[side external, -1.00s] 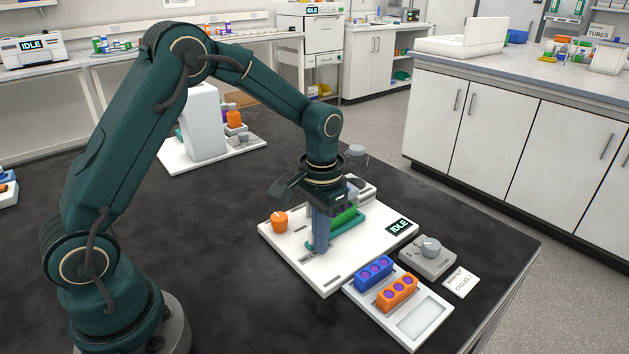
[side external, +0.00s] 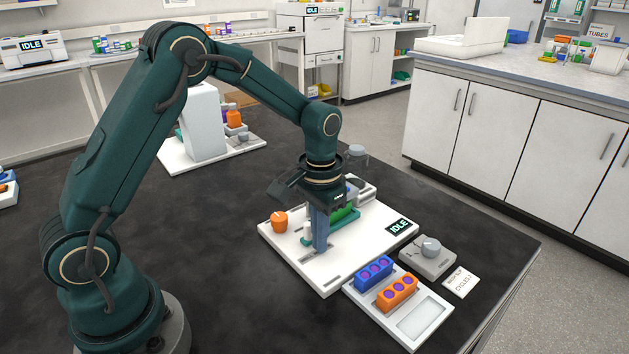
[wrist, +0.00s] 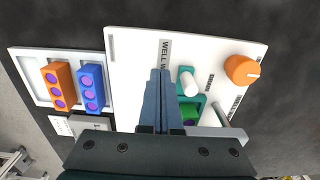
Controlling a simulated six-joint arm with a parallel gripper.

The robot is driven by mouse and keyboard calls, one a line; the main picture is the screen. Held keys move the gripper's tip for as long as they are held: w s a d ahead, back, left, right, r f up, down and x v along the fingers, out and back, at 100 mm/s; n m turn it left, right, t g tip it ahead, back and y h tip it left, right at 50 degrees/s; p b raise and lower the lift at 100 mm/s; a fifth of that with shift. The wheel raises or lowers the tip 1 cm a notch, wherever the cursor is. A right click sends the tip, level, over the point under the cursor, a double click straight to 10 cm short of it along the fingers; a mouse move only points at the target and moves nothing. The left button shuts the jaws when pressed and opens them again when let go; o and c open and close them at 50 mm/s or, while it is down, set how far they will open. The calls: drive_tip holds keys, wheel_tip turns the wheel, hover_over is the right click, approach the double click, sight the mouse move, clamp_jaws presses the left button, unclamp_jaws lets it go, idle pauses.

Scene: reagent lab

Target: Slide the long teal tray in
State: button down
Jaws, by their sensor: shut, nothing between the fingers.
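The long teal tray (side external: 310,241) lies on a white board (side external: 330,278). A white upright peg (side external: 307,230) stands at its near end and a green block (side external: 344,212) sits farther along it. The far end runs to a pale housing (side external: 361,188). My gripper (side external: 320,246) is shut and empty, fingers pointing down at the board beside the tray. The fingers hide part of the tray in the side view. In the wrist view the tray (wrist: 190,71) and peg (wrist: 189,84) are just right of my fingers (wrist: 159,74); I cannot tell whether they touch.
An orange knob (side external: 279,221) stands on the board left of the tray. A white rack (side external: 424,318) with blue (side external: 374,270) and orange (side external: 397,292) blocks lies in front. A grey dial box (side external: 428,255) is at right.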

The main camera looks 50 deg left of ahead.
wheel_tip(320, 180, up, 7)
idle(0.9)
drive_tip(key=shift+d, duration=0.1)
